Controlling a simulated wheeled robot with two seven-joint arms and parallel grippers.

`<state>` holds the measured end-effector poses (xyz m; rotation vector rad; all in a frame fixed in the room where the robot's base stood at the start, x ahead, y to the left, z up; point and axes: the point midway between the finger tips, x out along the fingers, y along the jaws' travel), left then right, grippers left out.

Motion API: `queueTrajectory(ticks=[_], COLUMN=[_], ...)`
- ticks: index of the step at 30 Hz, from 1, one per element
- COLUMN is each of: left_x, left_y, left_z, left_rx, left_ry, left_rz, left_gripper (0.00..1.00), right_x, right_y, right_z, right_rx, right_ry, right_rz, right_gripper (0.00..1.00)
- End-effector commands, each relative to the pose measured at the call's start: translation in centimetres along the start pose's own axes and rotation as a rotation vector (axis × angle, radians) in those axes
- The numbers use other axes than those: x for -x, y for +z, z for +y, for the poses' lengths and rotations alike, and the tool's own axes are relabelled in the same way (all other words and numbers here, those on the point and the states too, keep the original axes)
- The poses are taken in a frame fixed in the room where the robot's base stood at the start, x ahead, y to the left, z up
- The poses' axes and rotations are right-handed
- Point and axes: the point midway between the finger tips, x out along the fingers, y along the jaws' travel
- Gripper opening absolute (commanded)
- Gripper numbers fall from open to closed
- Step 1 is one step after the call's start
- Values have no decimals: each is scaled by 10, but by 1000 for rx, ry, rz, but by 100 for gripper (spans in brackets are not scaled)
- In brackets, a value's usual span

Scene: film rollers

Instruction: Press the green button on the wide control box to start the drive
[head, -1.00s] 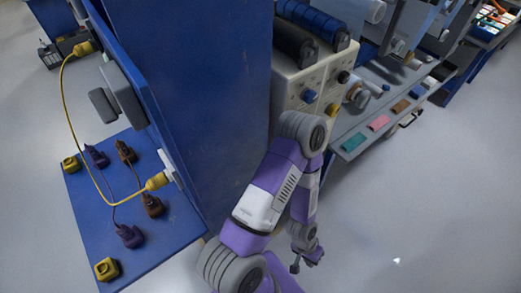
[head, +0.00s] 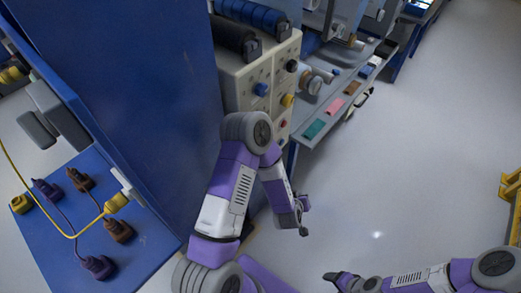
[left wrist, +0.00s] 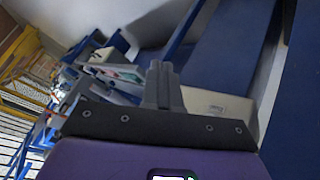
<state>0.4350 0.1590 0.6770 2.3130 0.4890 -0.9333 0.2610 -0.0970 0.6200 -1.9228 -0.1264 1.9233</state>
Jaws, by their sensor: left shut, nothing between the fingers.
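A beige housing with knobs and buttons (head: 237,85) stands beside the tall blue panel in the head view. Its face carries a blue knob (head: 261,89), a yellow one (head: 288,100), a black one (head: 292,66) and a small red one (head: 283,124). I cannot make out a green button; my left arm covers the lower face. My left gripper (head: 304,204) is below and right of the housing, apart from it. In the left wrist view its fingers (left wrist: 162,85) are together and empty. My right gripper (head: 331,276) is low over the floor; its jaws are too small to read.
A blue panel (head: 140,90) and a blue shelf with plugs and cables (head: 60,235) are on the left. A grey bench with coloured pads (head: 322,110) runs behind the arm. A yellow frame (head: 512,195) is at the right edge. The floor (head: 430,150) between is clear.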

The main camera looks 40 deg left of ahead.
Motion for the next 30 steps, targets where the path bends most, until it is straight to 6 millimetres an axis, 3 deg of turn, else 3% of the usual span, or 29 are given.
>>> queueTrajectory(ticks=[3,9,15,30], left_x=[-1,20,32,30], left_y=[-52,-106,-122,-131], left_z=[2,-4,-7,-16], left_rx=[96,183,204,205], left_ry=[-55,-145,-179,-182], left_rz=[271,574,672,673], left_gripper=[0,0,0,0], right_x=[-8,-13,-14,-12], right_y=[0,-1,-1,0], right_z=[3,5,5,4], right_rx=[0,0,0,0], right_ry=[0,0,0,0], right_rz=[0,0,0,0], right_gripper=[69,69,69,69])
